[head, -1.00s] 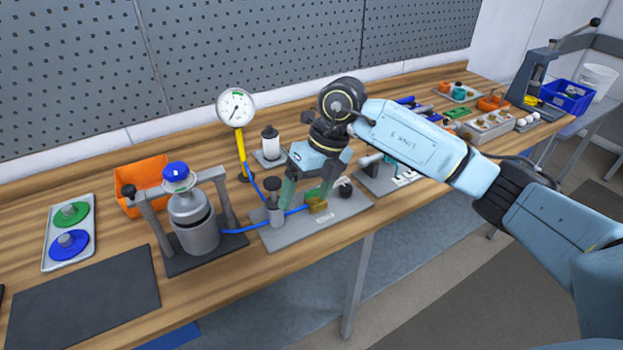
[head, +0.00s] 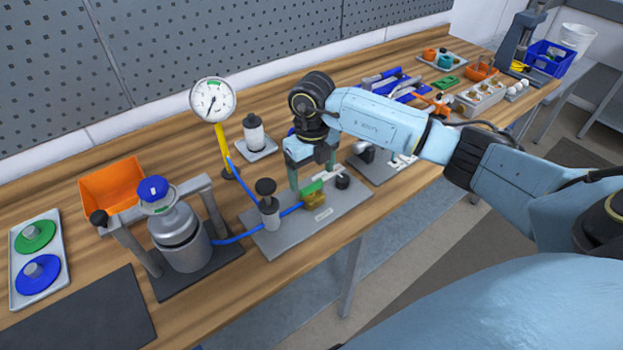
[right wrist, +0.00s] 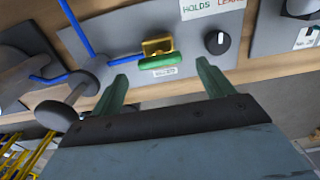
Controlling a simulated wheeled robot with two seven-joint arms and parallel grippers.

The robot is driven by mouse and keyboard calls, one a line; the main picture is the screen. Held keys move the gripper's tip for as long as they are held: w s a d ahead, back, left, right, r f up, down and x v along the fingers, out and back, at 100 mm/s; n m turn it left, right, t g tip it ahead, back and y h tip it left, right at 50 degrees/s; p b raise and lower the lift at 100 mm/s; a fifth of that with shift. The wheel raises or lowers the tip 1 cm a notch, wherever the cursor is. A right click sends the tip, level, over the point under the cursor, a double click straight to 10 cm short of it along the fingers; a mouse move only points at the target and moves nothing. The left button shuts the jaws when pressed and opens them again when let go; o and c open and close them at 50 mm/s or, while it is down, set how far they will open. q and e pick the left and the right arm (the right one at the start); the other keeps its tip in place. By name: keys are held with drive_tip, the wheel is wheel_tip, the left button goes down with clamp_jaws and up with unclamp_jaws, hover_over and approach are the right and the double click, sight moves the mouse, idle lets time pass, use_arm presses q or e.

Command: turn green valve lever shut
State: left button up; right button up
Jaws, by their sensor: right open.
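The green valve lever (head: 311,187) sits on a brass valve body (head: 315,201) on a grey plate. In the right wrist view the lever (right wrist: 157,62) lies across the valve, roughly in line with the blue hose that enters from the left. My left gripper is out of view.
A dark round knob (head: 342,181) stands right of the valve. A black-topped fitting (head: 268,205) is left of it, joined by blue hose. A silver vessel (head: 181,240) in a frame and a pressure gauge (head: 212,99) stand nearby. A dark mat (head: 80,315) is bare.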

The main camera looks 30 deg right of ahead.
sight(312, 185)
wheel_tip(312, 185, down, 2)
drive_tip(key=shift+f, duration=0.7)
drive_tip(key=c, duration=1)
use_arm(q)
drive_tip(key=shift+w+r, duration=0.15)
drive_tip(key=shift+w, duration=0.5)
